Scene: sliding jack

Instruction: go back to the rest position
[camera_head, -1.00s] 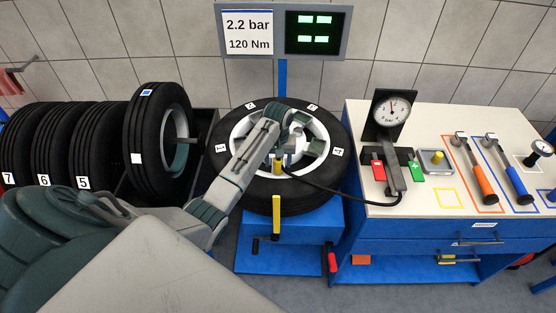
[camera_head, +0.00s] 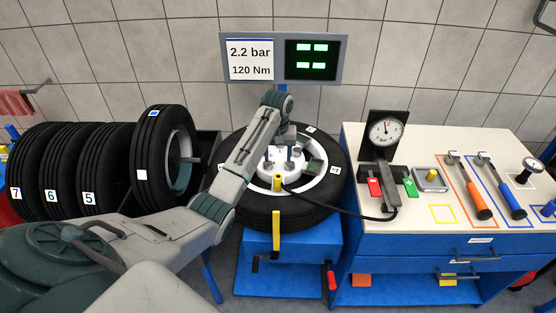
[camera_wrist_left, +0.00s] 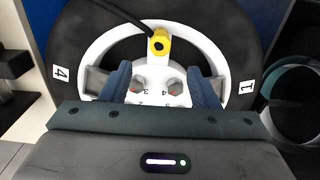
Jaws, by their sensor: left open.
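My left gripper (camera_head: 288,158) is above the middle of a wheel lying flat on a blue stand; my own arm partly covers that wheel (camera_head: 255,213). In the left wrist view the fingers (camera_wrist_left: 160,88) are apart, with nothing between them but the wheel hub and its nuts below. A yellow fitting (camera_wrist_left: 159,43) with a black hose sits on the wheel's rim; it also shows in the head view (camera_head: 277,183). My right gripper is not in view.
Upright tyres (camera_head: 90,170) stand in a rack at the left, close to my left arm. A sign and display (camera_head: 283,59) stand behind the wheel. The workbench (camera_head: 420,150) at the right holds a pressure gauge (camera_head: 385,131) and orange and blue tools (camera_head: 470,187).

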